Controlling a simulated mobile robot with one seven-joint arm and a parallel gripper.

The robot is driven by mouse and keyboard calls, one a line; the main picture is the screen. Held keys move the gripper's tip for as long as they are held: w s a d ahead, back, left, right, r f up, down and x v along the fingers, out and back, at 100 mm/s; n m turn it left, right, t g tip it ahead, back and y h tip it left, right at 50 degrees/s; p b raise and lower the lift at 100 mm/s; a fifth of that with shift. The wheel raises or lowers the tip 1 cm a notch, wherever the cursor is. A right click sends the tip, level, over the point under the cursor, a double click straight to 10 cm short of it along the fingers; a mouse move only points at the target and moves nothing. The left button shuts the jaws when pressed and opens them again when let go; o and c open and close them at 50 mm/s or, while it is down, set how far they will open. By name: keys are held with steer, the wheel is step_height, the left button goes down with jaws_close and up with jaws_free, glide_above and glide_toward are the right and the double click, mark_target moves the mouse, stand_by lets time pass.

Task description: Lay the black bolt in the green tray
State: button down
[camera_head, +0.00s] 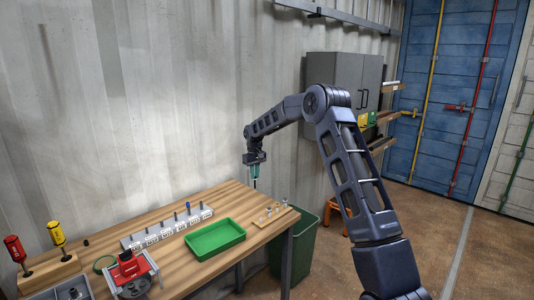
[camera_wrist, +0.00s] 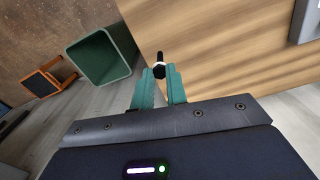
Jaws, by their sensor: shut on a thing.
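My gripper (camera_head: 256,172) is raised above the back right part of the wooden bench (camera_head: 105,246), pointing down. In the wrist view its two green fingers (camera_wrist: 160,82) are shut on the black bolt (camera_wrist: 160,58), whose dark shank sticks out past the fingertips. A thin dark end of the bolt also shows below the fingers in the head view (camera_head: 255,185). The green tray (camera_head: 215,238) lies on the bench, to the left of and lower than my gripper, and looks empty. The tray is not seen in the wrist view.
A pale labelled rack (camera_head: 168,230) with several upright pegs stands behind the tray. A small wooden board (camera_head: 270,216) with small pieces lies right of it. A red vise (camera_head: 130,272) is front left. A green bin (camera_head: 301,247) stands on the floor beyond the bench's right end.

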steer(key=w+d+f+m, duration=0.1)
steer(key=w+d+f, duration=0.1)
steer(key=d, duration=0.6)
steer(key=s+d+f+m, duration=0.3)
steer(key=s+d+f, duration=0.6)
steer(key=d+f, duration=0.35)
steer(key=s+d+f+m, duration=0.3)
steer(key=s+d+f, duration=0.5)
steer(key=d+f, duration=0.45)
steer(key=w+a+r+n, duration=0.2)
steer(key=w+a+r, duration=0.2)
steer(key=a+r, duration=0.6)
steer(key=w+a+r+n, duration=0.1)
steer(key=w+a+r, duration=0.3)
steer(key=a+r, duration=0.65)
steer(key=s+a+r+n, duration=0.5)
steer(key=s+a+r, duration=0.6)
steer(key=s+a, duration=0.25)
steer(key=s+a+r+n, duration=0.6)
steer(key=s+a+r, duration=0.6)
steer(key=s+a, duration=0.15)
steer(key=f, duration=1.3)
steer(key=d+f, duration=0.1)
steer(key=f, duration=0.6)
steer(key=shift+s, duration=0.4)
steer(key=shift+f, duration=0.15)
